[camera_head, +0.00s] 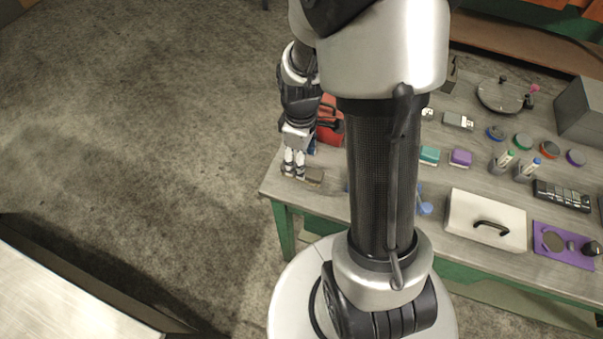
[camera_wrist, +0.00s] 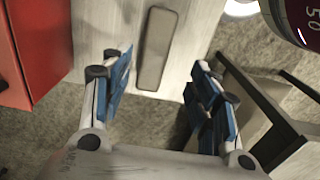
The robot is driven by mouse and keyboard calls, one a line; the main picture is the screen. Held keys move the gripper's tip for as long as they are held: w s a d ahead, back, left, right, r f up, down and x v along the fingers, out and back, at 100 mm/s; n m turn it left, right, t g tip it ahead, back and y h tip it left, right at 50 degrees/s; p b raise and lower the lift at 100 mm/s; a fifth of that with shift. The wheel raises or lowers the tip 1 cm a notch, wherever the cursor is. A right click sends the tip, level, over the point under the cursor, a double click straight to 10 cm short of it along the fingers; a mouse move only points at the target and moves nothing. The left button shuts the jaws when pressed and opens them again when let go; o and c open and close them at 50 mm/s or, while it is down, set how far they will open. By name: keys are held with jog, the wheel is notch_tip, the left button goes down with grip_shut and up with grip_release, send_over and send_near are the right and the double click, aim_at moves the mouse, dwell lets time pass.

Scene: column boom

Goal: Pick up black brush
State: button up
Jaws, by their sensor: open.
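A flat, dark grey-brown oblong block with rounded ends, which looks like the black brush (camera_wrist: 157,48), lies on the table in the wrist view. In the head view it shows as a small brownish bar (camera_head: 315,177) near the table's left corner, partly hidden by my gripper (camera_head: 294,170). My gripper also shows in the wrist view (camera_wrist: 158,82), with its blue-padded fingers open and nothing between them. The block's near end reaches toward the gap between the fingertips. I cannot tell whether the fingers touch the table.
A red box (camera_wrist: 30,45) stands left of the block in the wrist view. The table's (camera_wrist: 95,30) edge is close by, with floor beyond. In the head view, a white case (camera_head: 485,222), markers and several small items lie further right. My arm hides part of the table.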

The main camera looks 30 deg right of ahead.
jog(key=shift+w+d+f+b, duration=0.15)
jog(key=shift+f+b, duration=0.6)
jog(key=shift+f, duration=1)
jog(key=shift+w+d+f+b, duration=0.15)
jog(key=shift+f+b, duration=0.55)
jog(key=shift+f, duration=1.05)
jog(key=shift+c, duration=0.2)
jog(key=shift+r, duration=0.1)
jog(key=c, duration=1.2)
jog(key=shift+o, duration=0.2)
jog(key=shift+r, duration=0.1)
notch_tip(320, 180, up, 20)
jog(key=p, duration=0.7)
